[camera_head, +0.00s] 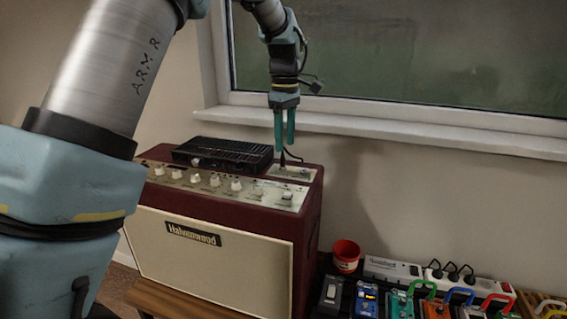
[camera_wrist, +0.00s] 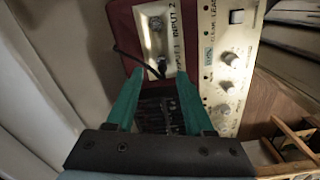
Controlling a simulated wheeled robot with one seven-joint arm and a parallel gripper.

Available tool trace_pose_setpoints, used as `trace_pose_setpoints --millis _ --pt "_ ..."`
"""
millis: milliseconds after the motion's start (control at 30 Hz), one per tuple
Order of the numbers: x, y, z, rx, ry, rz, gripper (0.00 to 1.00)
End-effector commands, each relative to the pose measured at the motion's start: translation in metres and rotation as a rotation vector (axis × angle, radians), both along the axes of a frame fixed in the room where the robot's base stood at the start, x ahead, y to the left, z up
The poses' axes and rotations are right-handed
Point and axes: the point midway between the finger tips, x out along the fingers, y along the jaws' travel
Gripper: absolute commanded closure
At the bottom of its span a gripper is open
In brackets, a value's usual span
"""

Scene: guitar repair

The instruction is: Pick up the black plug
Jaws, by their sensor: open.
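The black plug (camera_head: 283,160) stands at the input panel (camera_head: 291,172) on top of the dark red amplifier (camera_head: 307,196), with a thin black cable behind it. In the wrist view, the plug (camera_wrist: 160,67) is small and dark at the lower end of the panel, and its cable curves off to the left. My gripper (camera_head: 284,147) points down just above the plug, its two green fingers apart. In the wrist view, the fingertips of my gripper (camera_wrist: 160,74) lie on either side of the plug's place. I cannot tell whether they touch it.
A black box (camera_head: 222,154) lies on the amplifier, left of my gripper. White knobs (camera_head: 214,180) line the control panel. The window sill (camera_head: 390,130) runs close behind. A red cup (camera_head: 346,256), a power strip (camera_head: 393,270) and several pedals (camera_head: 400,303) stand lower right.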

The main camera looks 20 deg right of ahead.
Motion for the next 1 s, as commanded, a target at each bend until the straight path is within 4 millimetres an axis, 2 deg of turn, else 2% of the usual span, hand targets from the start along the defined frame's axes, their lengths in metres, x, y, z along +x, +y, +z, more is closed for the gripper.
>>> trace_pose_setpoints --millis 300,567,1000 --pt "0.001 0.006 -0.04 0.001 0.002 0.0 0.47" --pt "0.001 0.005 -0.044 0.0 0.0 -0.001 0.47" --pt "0.001 0.005 -0.044 0.0 0.0 -0.001 0.94"
